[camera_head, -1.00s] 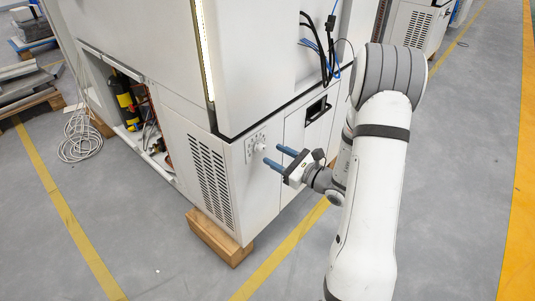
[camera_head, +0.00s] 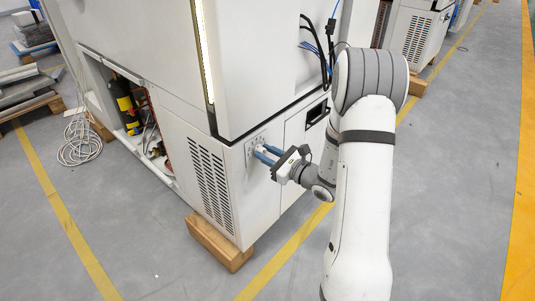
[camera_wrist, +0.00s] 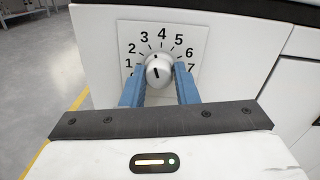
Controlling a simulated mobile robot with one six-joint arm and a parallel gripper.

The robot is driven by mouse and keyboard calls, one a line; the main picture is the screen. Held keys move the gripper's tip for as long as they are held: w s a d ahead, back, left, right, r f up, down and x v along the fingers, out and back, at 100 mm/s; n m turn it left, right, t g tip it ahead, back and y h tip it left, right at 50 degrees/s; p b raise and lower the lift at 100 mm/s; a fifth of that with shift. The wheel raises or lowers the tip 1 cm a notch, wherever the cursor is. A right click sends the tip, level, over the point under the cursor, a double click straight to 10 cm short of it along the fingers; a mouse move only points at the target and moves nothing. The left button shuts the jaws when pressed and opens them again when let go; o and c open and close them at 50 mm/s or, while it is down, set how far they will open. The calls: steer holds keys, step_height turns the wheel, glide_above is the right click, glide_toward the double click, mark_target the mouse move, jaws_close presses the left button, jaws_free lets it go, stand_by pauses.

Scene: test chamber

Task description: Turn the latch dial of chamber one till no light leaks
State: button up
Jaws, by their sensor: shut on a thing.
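The latch dial (camera_wrist: 158,72) is a round silver knob with a dark pointer line, on a white plate (camera_wrist: 190,38) marked with numbers. In the wrist view the pointer slants up, slightly left of straight up, toward the 3 to 4 marks. My gripper (camera_wrist: 160,88) has its two blue fingers on either side of the dial, shut on it. In the head view my gripper (camera_head: 262,152) reaches the front panel of chamber one (camera_head: 180,70), and its fingers hide most of the dial. A bright strip of light (camera_head: 203,50) shows along the chamber's upper corner edge.
A wooden block (camera_head: 220,243) supports the chamber's front corner. A black recessed handle (camera_head: 317,112) and hanging cables (camera_head: 318,50) are right of the dial. A coiled cable (camera_head: 78,142) lies on the floor at left. The floor in front is clear.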

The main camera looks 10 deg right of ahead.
steer(key=c, duration=0.3)
steer(key=shift+r+m+p, duration=0.15)
steer(key=shift+m+p, duration=0.15)
steer(key=shift+p, duration=0.2)
steer(key=shift+m+p, duration=1)
steer(key=shift+m, duration=0.1)
steer(key=shift+m+p, duration=0.3)
steer(key=shift+m, duration=0.4)
steer(key=o, duration=1)
steer(key=shift+f, duration=0.2)
